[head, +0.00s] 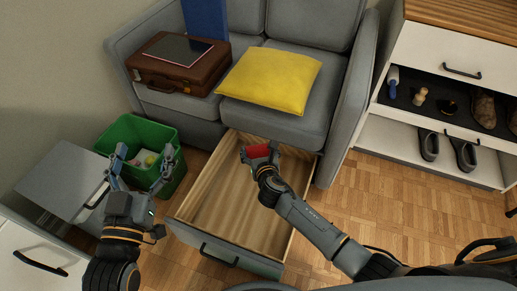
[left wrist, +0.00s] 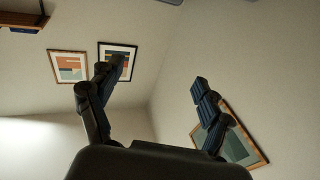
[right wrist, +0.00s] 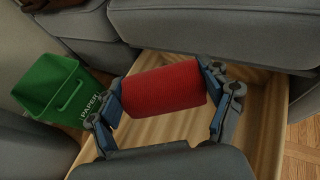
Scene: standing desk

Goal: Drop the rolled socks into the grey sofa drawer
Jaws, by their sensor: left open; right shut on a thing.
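The rolled socks are a red bundle (head: 258,151), held over the open sofa drawer in the head view. They also show large in the right wrist view (right wrist: 163,87). My right gripper (head: 260,157) is shut on them, with a finger at each end of the roll. The grey sofa drawer (head: 226,258) is pulled out under the sofa, with a wooden inside that looks empty. My left gripper (head: 143,166) is open and empty, pointing up in front of the green bin. The left wrist view shows its spread fingers against the wall.
A yellow cushion (head: 270,80) and a brown briefcase (head: 180,64) lie on the grey sofa (head: 305,120). A shoe cabinet (head: 385,150) stands at right. Wooden floor right of the drawer is clear.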

